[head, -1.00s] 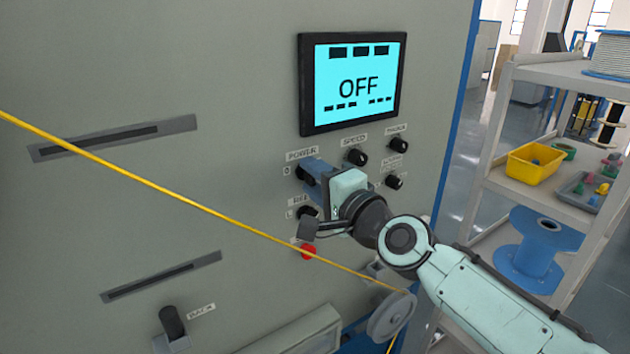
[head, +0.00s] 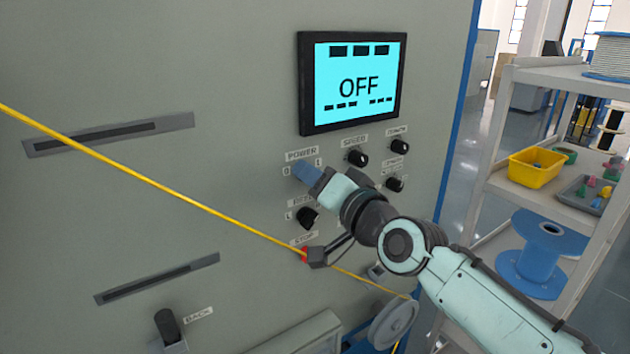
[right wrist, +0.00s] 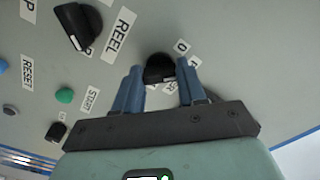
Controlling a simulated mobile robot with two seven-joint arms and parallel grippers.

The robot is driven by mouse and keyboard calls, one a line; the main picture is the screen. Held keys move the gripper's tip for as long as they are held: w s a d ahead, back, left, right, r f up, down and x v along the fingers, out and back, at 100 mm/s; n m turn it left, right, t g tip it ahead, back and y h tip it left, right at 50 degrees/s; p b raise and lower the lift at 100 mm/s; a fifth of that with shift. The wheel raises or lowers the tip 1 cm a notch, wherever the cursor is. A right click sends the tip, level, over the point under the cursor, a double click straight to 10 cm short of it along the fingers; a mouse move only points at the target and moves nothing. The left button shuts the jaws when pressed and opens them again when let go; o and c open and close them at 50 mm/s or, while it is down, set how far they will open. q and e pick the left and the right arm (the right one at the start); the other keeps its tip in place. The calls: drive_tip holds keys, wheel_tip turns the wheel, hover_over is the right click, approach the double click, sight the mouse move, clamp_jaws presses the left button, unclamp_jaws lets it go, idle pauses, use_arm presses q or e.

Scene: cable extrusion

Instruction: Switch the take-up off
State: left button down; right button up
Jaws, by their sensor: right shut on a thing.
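The take-up's grey cabinet front (head: 150,220) carries a screen (head: 352,85) that reads OFF. Below the screen is the POWER label (head: 301,154) with marks 0 and I. My right gripper (head: 303,172) is at the POWER knob, which its blue fingers hide in the head view. In the right wrist view the black POWER knob (right wrist: 159,68) sits between the two fingers of my right gripper (right wrist: 160,82), and they are shut on it. Exactly where the knob points is hard to tell. My left gripper is not in view.
Black knobs SPEED (head: 357,158) and REEL (head: 308,216) are close by. A yellow cable (head: 150,181) crosses in front of the cabinet to a grey pulley (head: 392,322). A shelf (head: 545,190) stands right.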

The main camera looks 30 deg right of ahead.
idle(0.5)
drive_tip(key=o, duration=1.1)
drive_tip(key=shift+c, duration=0.2)
drive_tip(key=s+d+b, duration=0.1)
drive_tip(key=s+b, duration=0.2)
drive_tip(key=s, duration=1)
drive_tip(key=shift+s, duration=0.2)
